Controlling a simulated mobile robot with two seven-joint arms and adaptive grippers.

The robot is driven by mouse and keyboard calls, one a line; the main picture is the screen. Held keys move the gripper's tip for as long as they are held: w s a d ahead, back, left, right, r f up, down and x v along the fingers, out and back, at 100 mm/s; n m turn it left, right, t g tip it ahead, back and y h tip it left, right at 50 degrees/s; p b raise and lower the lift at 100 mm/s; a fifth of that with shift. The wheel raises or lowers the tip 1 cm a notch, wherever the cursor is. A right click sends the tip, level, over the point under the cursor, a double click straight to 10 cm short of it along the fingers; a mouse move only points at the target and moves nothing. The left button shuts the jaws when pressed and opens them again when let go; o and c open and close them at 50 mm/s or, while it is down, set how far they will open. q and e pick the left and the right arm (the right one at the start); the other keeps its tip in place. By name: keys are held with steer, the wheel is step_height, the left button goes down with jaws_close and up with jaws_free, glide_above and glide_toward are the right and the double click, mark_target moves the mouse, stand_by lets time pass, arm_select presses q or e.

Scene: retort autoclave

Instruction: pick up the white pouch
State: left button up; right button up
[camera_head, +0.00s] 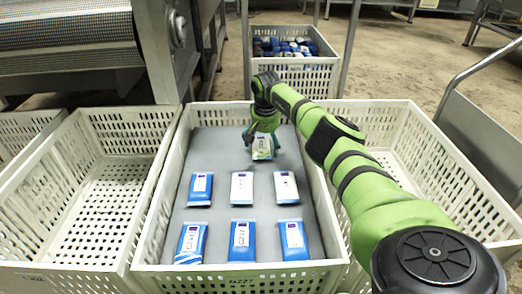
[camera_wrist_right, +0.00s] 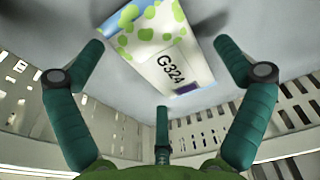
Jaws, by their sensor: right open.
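My right gripper (camera_head: 262,138) points down over the far part of the middle crate (camera_head: 322,205), its fingers spread and empty. Under it lies a pouch (camera_head: 262,154) with green spots. In the right wrist view this pouch (camera_wrist_right: 160,60) has a white face, a blue corner and a label reading G324. It lies between the spread fingers (camera_wrist_right: 160,45), and I see no grip on it. Nearer in the crate, two mostly white pouches (camera_head: 242,187) (camera_head: 286,187) lie side by side in one row. My left gripper is not in view.
Several blue pouches with pale labels (camera_head: 200,188) (camera_head: 242,240) lie on the crate's grey floor. Empty white crates stand left (camera_head: 105,195) and right (camera_head: 420,170). A crate with many pouches (camera_head: 290,75) stands behind. Perforated walls surround the gripper.

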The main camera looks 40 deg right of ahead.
steer(key=c, duration=1.1)
steer(key=shift+r, duration=0.1)
